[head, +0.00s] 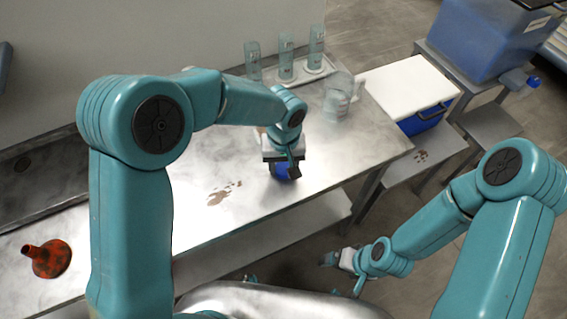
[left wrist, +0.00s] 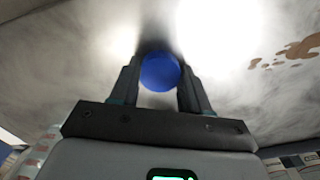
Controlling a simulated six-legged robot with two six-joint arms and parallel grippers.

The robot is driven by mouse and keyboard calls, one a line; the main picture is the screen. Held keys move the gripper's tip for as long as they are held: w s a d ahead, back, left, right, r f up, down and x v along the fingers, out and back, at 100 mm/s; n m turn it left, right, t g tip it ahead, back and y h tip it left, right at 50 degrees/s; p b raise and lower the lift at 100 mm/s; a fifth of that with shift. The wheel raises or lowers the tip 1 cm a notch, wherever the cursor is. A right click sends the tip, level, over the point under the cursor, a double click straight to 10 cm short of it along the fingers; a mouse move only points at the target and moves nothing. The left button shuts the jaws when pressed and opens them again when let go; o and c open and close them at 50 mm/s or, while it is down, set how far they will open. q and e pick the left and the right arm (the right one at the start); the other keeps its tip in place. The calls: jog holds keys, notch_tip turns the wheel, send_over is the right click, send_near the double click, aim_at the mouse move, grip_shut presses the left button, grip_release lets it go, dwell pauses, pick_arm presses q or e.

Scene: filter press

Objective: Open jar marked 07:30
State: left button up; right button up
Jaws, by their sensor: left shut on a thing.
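A blue round thing (head: 281,171), which looks like a jar's lid, is at the middle of the steel bench. In the left wrist view its round blue top (left wrist: 160,72) sits between the two fingers. My left gripper (head: 288,167) points down and is shut on it; the gripper hides most of it in the head view. No jar body and no 07:30 mark can be read. My right gripper (head: 333,260) hangs low beside the bench front, and its jaws are too small to judge.
Several clear cylinders stand on a white rack (head: 300,74) at the back, near a clear vessel (head: 340,92). An orange-red funnel (head: 48,259) lies at front left. Brown stains (head: 222,193) mark the bench (head: 235,165). A white-lidded blue cooler (head: 408,88) stands right.

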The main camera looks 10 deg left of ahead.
aim_at(284, 168)
pick_arm(q)
jog(key=shift+f, duration=0.2)
jog(key=o, duration=1.2)
jog(key=shift+r, duration=0.1)
jog(key=shift+r, duration=0.3)
notch_tip(284, 168, up, 12)
jog(key=shift+f, duration=0.15)
